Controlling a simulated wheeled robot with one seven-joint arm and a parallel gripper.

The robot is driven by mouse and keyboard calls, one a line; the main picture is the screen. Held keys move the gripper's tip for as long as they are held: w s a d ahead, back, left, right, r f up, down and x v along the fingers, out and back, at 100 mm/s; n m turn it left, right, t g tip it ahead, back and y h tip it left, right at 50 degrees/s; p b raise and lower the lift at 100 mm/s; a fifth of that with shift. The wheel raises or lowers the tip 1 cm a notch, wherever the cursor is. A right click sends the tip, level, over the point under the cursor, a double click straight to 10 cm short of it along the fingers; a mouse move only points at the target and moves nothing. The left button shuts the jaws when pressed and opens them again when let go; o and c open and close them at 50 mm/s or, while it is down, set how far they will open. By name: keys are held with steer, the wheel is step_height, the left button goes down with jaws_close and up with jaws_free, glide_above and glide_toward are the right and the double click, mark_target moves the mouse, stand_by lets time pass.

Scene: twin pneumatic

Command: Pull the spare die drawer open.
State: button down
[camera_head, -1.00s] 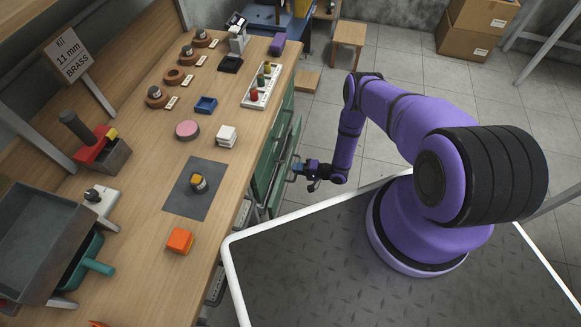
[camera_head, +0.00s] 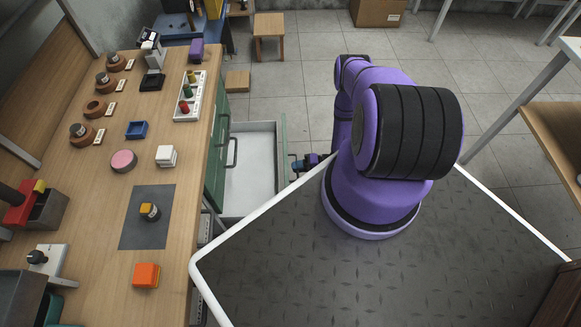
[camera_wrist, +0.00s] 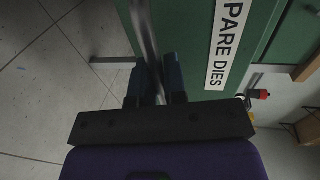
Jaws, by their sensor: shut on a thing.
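The spare die drawer (camera_head: 252,160) is a green-fronted drawer with a pale, empty-looking inside. It stands well out from the green cabinet under the workbench. In the wrist view its green front (camera_wrist: 195,40) carries a white label (camera_wrist: 228,40) with "PARE DIES" readable. My gripper (camera_head: 300,163) is at the drawer's front, partly hidden by my arm. In the wrist view my gripper (camera_wrist: 158,82) has its two dark fingers closed around the metal bar handle (camera_wrist: 147,35).
The workbench (camera_head: 110,200) is on the left, with a grey mat (camera_head: 148,225), an orange block (camera_head: 146,275) and a white peg tray (camera_head: 188,97). Another handle (camera_head: 233,152) shows on the cabinet. A stool (camera_head: 269,30) stands behind on open tiled floor.

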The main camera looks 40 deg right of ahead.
steer(key=c, duration=1.2)
jaws_free()
steer(key=shift+d, duration=0.15)
steer(key=v, duration=1)
steer(key=shift+s+d, duration=0.25)
